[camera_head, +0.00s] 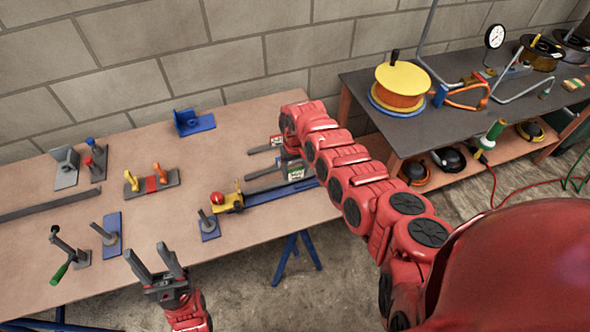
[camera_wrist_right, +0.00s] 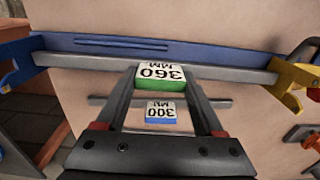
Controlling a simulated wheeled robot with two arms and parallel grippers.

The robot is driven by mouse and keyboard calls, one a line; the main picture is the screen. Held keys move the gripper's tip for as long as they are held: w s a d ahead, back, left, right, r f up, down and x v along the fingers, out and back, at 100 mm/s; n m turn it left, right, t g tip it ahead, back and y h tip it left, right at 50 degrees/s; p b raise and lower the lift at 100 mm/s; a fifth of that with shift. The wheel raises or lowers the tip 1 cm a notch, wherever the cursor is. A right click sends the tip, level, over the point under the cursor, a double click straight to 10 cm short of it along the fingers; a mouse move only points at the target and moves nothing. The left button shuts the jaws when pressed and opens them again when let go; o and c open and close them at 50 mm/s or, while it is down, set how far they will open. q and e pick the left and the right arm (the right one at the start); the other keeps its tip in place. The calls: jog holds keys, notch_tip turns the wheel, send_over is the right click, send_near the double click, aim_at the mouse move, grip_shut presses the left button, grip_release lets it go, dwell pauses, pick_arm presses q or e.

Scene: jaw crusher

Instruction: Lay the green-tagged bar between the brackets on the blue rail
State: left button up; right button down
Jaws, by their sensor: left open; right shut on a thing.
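The green-tagged bar is a long grey bar with a white "360 MM" label (camera_wrist_right: 160,77) on a green block. My right gripper (camera_wrist_right: 163,88) is shut on it at the tag; it also shows in the head view (camera_head: 293,166). The bar spans from near the blue bracket (camera_wrist_right: 20,66) to near the yellow bracket (camera_wrist_right: 291,84), alongside the blue rail (camera_wrist_right: 120,43). I cannot tell whether it touches the rail or brackets. The rail also shows in the head view (camera_head: 270,197), its right end behind my arm. My left gripper (camera_head: 153,262) is open and empty at the table's front.
A blue-tagged "300 MM" bar (camera_wrist_right: 161,112) lies beside the held bar. A dark bench (camera_head: 440,120) with an orange reel stands at right.

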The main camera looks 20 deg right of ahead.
aim_at(295, 169)
dwell(0.3)
jog(key=shift+f+b, duration=1.05)
jog(key=shift+f, duration=0.2)
grip_release()
jog(key=shift+r, duration=0.6)
notch_tip(295, 169, up, 10)
jog(key=shift+w+r+b, duration=0.1)
jog(key=shift+b, duration=0.95)
notch_tip(295, 169, up, 6)
jog(key=shift+p, duration=0.4)
